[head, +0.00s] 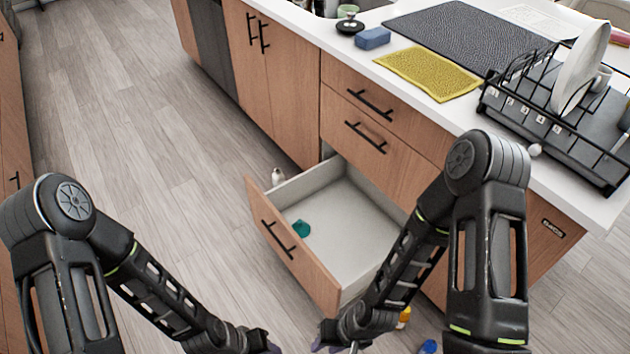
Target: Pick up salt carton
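I cannot make out a salt carton for certain. A small blue object (427,347) lies on the floor at the bottom edge, partly cut off, and could be a carton or a cap. A yellow-orange item (403,318) stands beside it, partly hidden behind my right forearm. My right gripper (335,347) is at the bottom edge, in front of the open drawer, its fingertips mostly cut off. My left gripper (262,346) is at the bottom edge to its left, also cut off. Whether either is open or shut does not show.
A lower drawer (345,215) is pulled out of the island, with a teal object (301,228) inside. A small white bottle (278,177) shows beyond it. The counter holds a yellow mat (428,74), a blue sponge (373,38) and a dish rack (555,125). Floor at left is clear.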

